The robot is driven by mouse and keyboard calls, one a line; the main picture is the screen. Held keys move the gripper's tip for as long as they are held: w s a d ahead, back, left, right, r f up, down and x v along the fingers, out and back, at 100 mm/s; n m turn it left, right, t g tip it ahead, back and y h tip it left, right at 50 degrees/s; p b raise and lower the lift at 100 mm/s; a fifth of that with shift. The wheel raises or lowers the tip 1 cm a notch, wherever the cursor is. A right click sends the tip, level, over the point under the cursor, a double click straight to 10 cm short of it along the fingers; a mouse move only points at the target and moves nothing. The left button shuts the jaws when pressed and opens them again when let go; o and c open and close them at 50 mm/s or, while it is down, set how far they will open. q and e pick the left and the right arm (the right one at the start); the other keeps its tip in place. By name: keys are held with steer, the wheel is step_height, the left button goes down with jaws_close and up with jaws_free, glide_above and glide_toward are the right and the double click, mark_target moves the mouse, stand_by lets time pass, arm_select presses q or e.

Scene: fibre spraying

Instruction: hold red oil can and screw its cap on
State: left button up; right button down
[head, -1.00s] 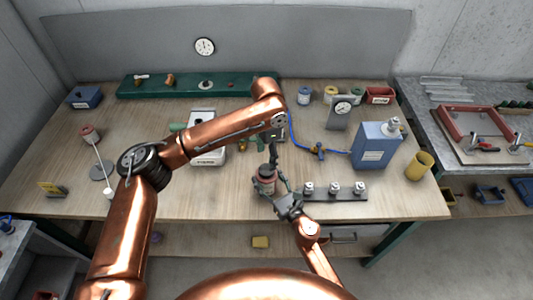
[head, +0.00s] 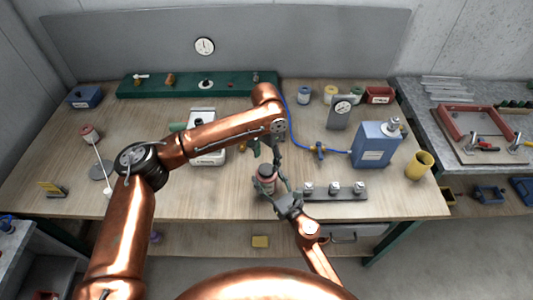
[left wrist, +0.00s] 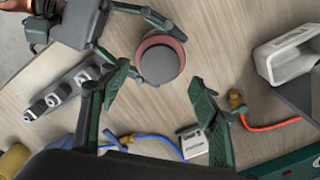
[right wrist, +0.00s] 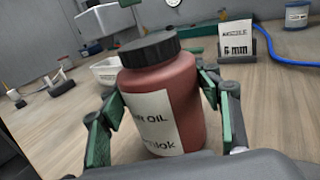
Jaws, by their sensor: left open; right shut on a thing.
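The red oil can (head: 267,184) stands upright above or on the bench, with its label facing the right wrist camera (right wrist: 160,122). Its dark ribbed cap (right wrist: 150,48) sits level on top, with no visible gap, and shows from above in the left wrist view (left wrist: 160,64). My right gripper (head: 276,188) is shut around the can's body, one finger on each side (right wrist: 160,105). My left gripper (head: 265,153) is just above the cap. Its fingers are spread apart and empty in the left wrist view (left wrist: 160,76), with the cap beyond their tips.
A grey rail (head: 335,194) with several metal fittings lies right of the can. A white bin (head: 208,155) stands under my left arm. The bench's left front is fairly clear.

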mark_target(266, 169)
arm_select(q)
steer(key=shift+f, duration=2.5)
steer(key=shift+c, duration=0.3)
steer(key=c, duration=1.2)
steer(key=shift+o, duration=0.2)
steer(key=o, duration=1.4)
step_height(266, 169, up, 12)
